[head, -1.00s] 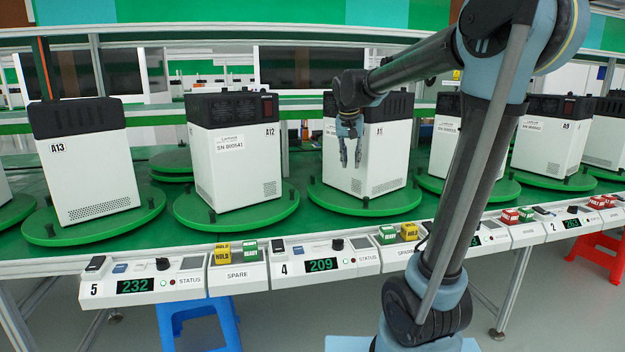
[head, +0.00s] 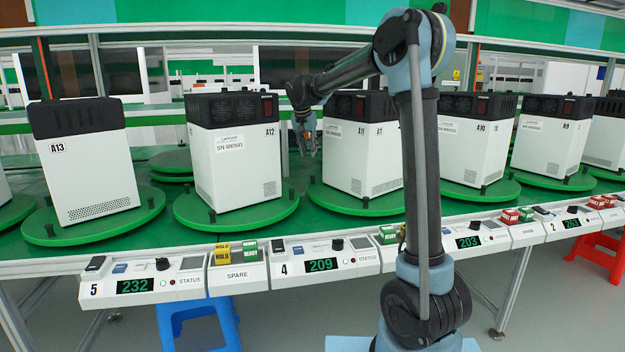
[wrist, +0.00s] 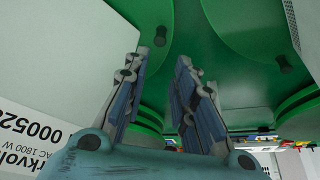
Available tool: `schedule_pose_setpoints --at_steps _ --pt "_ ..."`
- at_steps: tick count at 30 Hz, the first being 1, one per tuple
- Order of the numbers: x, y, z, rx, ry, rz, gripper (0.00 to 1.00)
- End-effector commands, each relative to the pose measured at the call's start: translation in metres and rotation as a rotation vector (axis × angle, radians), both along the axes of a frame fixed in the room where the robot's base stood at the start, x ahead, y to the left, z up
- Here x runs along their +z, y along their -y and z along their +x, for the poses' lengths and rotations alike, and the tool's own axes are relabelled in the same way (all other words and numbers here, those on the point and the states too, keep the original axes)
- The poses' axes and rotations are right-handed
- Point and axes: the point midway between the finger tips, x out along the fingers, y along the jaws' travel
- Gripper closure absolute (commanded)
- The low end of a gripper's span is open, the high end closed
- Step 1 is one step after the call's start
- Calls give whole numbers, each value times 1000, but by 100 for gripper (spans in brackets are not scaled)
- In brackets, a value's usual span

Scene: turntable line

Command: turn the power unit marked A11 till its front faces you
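The power unit A11 (head: 362,158) is a white box with a black top, upright on a round green turntable (head: 345,204). A corner points toward me; its label is on the left face, and a vent grille is low near the right side. My gripper (head: 307,152) is beside its upper left edge, in the gap between it and unit A12 (head: 232,160). In the wrist view my gripper (wrist: 165,62) has its fingers apart, with green turntable between them. A white labelled face (wrist: 35,125), seemingly A11's, is at the left there. No contact can be made out.
Unit A13 (head: 90,165) stands at the left, A10 (head: 470,140) and A9 (head: 550,135) at the right, each on a turntable. Control boxes with displays, such as the one reading 209 (head: 320,265), line the front edge. My arm crosses in front of A11's right side.

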Motion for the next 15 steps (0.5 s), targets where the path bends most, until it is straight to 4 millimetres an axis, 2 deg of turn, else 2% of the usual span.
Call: schedule_pose_setpoints --at_steps 15 --pt "-85 10 34 -1 -1 1 75"
